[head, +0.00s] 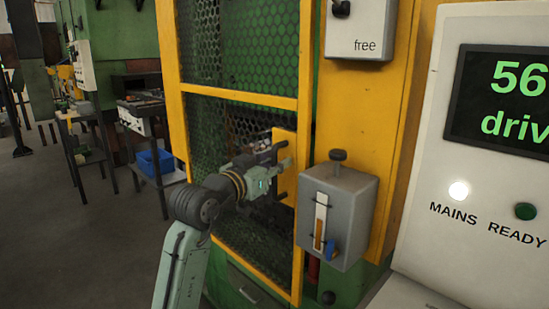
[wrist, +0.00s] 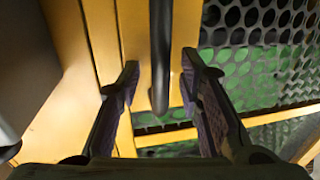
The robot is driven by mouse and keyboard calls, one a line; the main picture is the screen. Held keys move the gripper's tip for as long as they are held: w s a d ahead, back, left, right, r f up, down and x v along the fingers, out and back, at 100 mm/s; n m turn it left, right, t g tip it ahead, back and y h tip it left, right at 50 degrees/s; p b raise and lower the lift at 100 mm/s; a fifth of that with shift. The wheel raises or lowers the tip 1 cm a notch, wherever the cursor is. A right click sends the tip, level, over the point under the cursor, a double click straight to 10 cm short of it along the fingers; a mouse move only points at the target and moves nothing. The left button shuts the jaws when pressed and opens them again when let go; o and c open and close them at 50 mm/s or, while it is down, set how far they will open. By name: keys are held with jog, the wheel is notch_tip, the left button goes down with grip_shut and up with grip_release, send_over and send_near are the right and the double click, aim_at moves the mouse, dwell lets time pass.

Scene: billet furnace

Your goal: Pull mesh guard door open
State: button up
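The mesh guard door (head: 235,98) has a yellow frame and dark mesh, and stands upright in the middle of the head view. A yellow plate (head: 287,150) is on its right side. In the wrist view a dark bar handle (wrist: 160,45) stands in front of yellow metal. My gripper (wrist: 160,82) is open, with one finger on each side of the handle's lower end and visible gaps between. In the head view my gripper (head: 284,158) is at the plate and hides the handle. I cannot tell whether the door is fully closed.
A grey box with a knob and blue lever (head: 338,215) sits just right of the door. Above it is a box marked "free" (head: 358,30). A white display panel (head: 450,170) stands at the right. Benches and a blue bin (head: 155,162) are at the left, with clear floor before them.

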jog(key=shift+w+d, duration=0.1)
jog(key=shift+w, duration=0.05)
jog(key=shift+c, duration=0.3)
grip_shut()
dwell(0.6)
